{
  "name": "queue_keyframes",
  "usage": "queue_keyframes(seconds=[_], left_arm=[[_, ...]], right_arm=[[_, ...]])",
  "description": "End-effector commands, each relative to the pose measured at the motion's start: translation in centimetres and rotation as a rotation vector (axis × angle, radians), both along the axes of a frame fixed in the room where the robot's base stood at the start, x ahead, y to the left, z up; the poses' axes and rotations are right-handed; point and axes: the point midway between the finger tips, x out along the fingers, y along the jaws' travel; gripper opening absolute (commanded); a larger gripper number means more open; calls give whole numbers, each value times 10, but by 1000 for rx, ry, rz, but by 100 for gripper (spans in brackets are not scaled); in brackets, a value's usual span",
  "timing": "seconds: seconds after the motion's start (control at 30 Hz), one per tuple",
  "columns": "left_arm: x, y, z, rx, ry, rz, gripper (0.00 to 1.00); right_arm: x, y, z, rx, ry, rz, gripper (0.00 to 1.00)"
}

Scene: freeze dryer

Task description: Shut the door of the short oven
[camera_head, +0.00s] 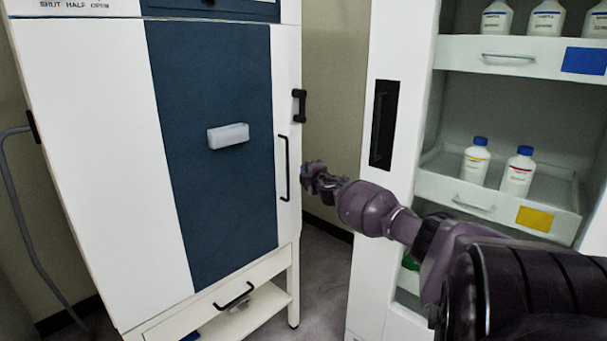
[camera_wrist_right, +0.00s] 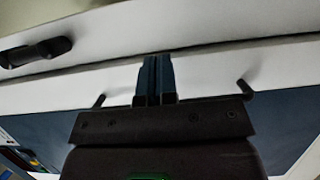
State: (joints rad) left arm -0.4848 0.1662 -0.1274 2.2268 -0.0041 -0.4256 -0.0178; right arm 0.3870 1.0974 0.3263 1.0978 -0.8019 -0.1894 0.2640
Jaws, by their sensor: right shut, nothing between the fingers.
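The oven (camera_head: 90,130) is a white cabinet at the left of the head view. Its door has a blue panel (camera_head: 172,130) and a black vertical handle (camera_head: 284,168) near its right edge. The door looks flush or nearly flush with the body; I cannot tell if it is fully shut. My right gripper (camera_head: 308,172) is just right of the handle, at the cabinet's right edge. In the right wrist view its fingers (camera_wrist_right: 155,78) are together and empty, pointing at the white door edge between the two handle mounts. Contact is unclear. My left gripper is out of view.
A black latch (camera_head: 299,105) sits on the oven's right side. A white cabinet (camera_head: 405,110) with open shelves and bottles (camera_head: 518,170) stands at the right. A narrow floor gap (camera_head: 322,255) lies between them. A lower drawer (camera_head: 215,305) is under the door.

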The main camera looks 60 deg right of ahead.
Motion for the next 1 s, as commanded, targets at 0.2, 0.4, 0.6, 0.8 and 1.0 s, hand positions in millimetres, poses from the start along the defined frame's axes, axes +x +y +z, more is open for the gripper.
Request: queue_keyframes(seconds=[0.2,0.4,0.6,0.8,1.0], left_arm=[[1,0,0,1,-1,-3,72],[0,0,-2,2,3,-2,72],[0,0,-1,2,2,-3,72],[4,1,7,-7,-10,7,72],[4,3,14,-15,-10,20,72]], right_arm=[[0,-1,0,0,0,-2,0],[0,-1,0,-1,-1,-2,0],[-2,0,1,0,-1,-2,0],[-16,10,5,0,-6,-1,0],[-41,29,7,1,-10,-1,0]])
